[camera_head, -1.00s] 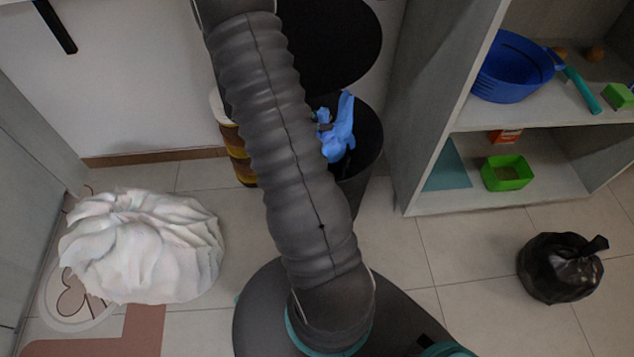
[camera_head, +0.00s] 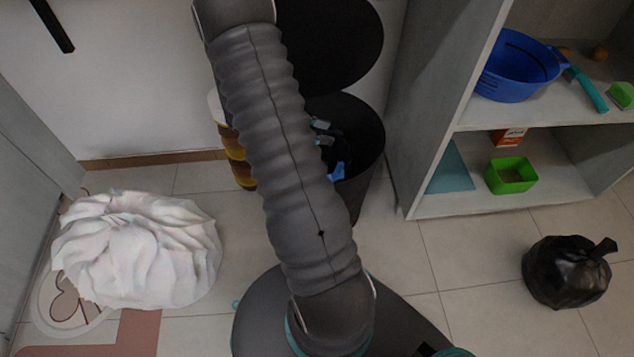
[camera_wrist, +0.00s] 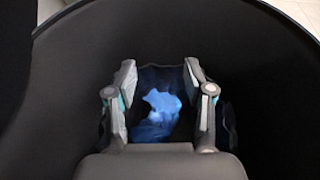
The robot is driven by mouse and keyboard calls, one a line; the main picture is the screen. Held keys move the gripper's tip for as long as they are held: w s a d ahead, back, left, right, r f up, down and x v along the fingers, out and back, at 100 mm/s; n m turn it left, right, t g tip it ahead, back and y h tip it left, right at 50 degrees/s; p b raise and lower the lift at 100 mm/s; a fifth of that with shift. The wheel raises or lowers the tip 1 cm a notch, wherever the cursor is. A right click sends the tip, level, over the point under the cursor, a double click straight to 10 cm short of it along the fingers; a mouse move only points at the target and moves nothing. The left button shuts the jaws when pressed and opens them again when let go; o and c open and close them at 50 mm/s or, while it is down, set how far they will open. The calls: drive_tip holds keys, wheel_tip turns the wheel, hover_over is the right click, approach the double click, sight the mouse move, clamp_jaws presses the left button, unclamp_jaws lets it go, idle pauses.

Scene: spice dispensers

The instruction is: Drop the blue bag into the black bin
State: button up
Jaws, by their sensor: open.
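The black bin (camera_head: 371,133) stands behind my arm against the wall, with its round dark lid raised. The blue bag (camera_head: 338,171) lies low inside the bin, and my arm hides part of it. In the wrist view the blue bag (camera_wrist: 158,112) shows below and between my fingers, apart from them. My gripper (camera_wrist: 158,85) is open and empty, over the bin's opening. The bin's rim (camera_wrist: 262,12) curves around it in the wrist view.
A white bag (camera_head: 140,250) sits on the floor at left, a black bag (camera_head: 566,272) at right. A grey shelf (camera_head: 480,203) beside the bin holds a blue basket (camera_head: 516,68) and a green box (camera_head: 511,175). Yellow-brown containers (camera_head: 238,160) stand left of the bin.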

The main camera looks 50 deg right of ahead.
drive_tip(key=shift+a, duration=0.1)
drive_tip(key=v, duration=1.2)
drive_tip(key=s+a+r+m+t+y+p, duration=0.3)
drive_tip(key=s+a+r+m+t+y, duration=0.2)
drive_tip(key=s+a+r, duration=0.3)
drive_tip(key=s+a+r+m+t+y+p, duration=0.3)
drive_tip(key=s+a+r+m+t+y, duration=0.2)
drive_tip(key=a+r, duration=1.1)
drive_tip(key=s+r+t, duration=0.2)
drive_tip(key=s+t, duration=0.1)
drive_tip(key=s, duration=0.1)
drive_tip(key=shift+a+m+t+y, duration=0.15)
drive_tip(key=shift+m+t+y, duration=0.15)
drive_tip(key=shift+y, duration=0.1)
drive_tip(key=shift+r, duration=0.15)
